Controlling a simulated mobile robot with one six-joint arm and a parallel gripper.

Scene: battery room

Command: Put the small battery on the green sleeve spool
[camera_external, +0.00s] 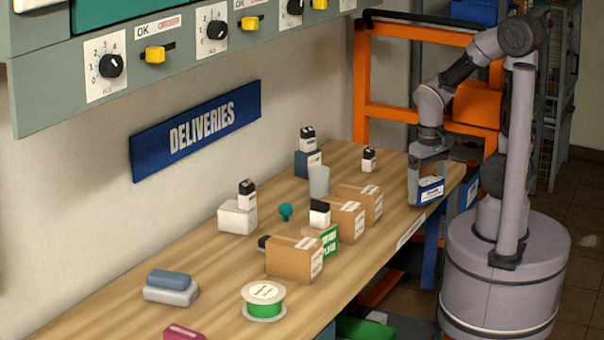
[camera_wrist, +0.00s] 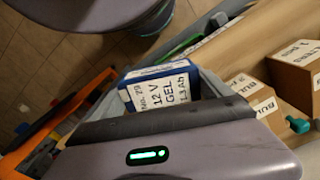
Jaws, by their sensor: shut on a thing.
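A small blue battery with a white label reading 12 V GEL (camera_external: 429,189) is between the jaws of my gripper (camera_external: 427,178) at the far right end of the bench. The battery also shows in the wrist view (camera_wrist: 160,91), its label facing the camera. My gripper is shut on it; whether it touches the bench cannot be told. The green sleeve spool (camera_external: 264,308), with white flanges and a labelled top, stands on the near part of the bench, well left of my gripper. Its top appears clear.
Cardboard boxes (camera_external: 294,259) line the middle of the wooden bench (camera_external: 200,292), between my gripper and the spool. A grey cup (camera_external: 319,180), a teal knob (camera_external: 286,211) and several black-topped white containers stand behind. Grey-blue blocks (camera_external: 170,288) and a pink item (camera_external: 184,333) lie left of the spool.

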